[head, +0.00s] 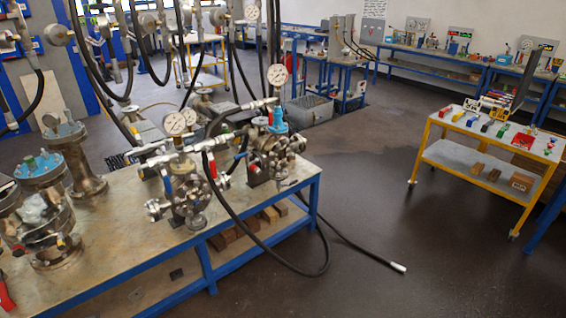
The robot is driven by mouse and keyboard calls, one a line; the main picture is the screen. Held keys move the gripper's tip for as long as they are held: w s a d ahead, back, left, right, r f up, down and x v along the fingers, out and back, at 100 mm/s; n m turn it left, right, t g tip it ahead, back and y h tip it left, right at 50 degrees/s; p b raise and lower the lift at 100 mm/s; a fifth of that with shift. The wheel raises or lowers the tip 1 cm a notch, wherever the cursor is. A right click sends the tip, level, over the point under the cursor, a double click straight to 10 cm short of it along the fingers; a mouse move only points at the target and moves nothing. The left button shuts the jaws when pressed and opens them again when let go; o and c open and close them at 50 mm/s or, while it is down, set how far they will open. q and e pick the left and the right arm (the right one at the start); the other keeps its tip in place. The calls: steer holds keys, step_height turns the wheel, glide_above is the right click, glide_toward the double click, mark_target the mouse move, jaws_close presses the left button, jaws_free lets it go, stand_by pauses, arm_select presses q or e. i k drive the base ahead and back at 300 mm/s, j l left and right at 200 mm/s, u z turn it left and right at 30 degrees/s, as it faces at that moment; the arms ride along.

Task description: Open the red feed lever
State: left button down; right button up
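Two flanged vessels with valves and gauges stand on a blue-framed bench (120,235). The nearer vessel (187,205) carries a small upright red lever (212,166) on its right side and a blue lever (168,186) on its left. The other vessel (273,155) sits farther back to the right, with a blue fitting (278,118) on top and a small red part beside it. Which red part is the feed lever I cannot tell for certain, nor its exact position. Neither of my grippers is in view.
Flanged vessels (42,215) crowd the bench's left end. A black hose (310,268) loops off the bench onto the floor, ending in a white tip (398,268). More hoses hang above the bench. A yellow cart (480,165) stands right; the floor between is mostly clear.

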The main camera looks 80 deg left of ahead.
mark_target(212, 164)
steer(key=u, duration=3.35)
